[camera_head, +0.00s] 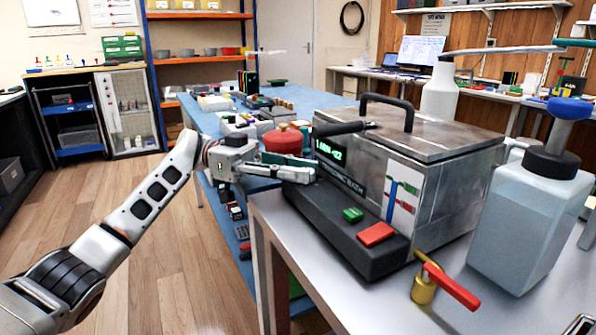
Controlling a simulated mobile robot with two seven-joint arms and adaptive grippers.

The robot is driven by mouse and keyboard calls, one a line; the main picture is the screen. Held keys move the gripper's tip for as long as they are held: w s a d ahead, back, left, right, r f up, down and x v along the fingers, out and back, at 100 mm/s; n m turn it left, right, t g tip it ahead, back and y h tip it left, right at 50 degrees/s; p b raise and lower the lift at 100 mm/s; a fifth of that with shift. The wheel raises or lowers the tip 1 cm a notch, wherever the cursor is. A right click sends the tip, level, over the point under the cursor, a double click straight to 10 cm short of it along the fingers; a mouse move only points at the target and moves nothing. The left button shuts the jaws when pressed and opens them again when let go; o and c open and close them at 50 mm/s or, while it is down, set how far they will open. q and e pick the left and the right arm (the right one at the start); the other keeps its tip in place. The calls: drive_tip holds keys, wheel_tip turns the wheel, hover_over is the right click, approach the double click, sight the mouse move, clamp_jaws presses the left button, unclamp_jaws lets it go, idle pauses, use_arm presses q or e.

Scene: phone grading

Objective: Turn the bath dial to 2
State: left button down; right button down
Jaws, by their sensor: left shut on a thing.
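A green button (353,215) and a red button (376,234) sit lower on the console. My left gripper (312,174) reaches in from the left, its fingers at the upper left of the console just below the display. It is shut on what appears to be the dial, which the fingers hide; its setting cannot be read. My right gripper is out of view.
A red-handled brass valve (440,285) sticks out at the bath's front. A large clear bottle with a blue cap (530,215) stands at right, a white bottle (440,95) behind the bath. A red lidded pot (283,139) is close behind my left gripper.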

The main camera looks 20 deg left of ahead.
use_arm(q)
drive_tip(key=shift+d+f+g, duration=0.1)
drive_tip(key=shift+g, duration=0.3)
drive_tip(key=c, duration=2)
unclamp_jaws()
drive_tip(key=shift+c, duration=0.2)
drive_tip(key=shift+t, duration=0.5)
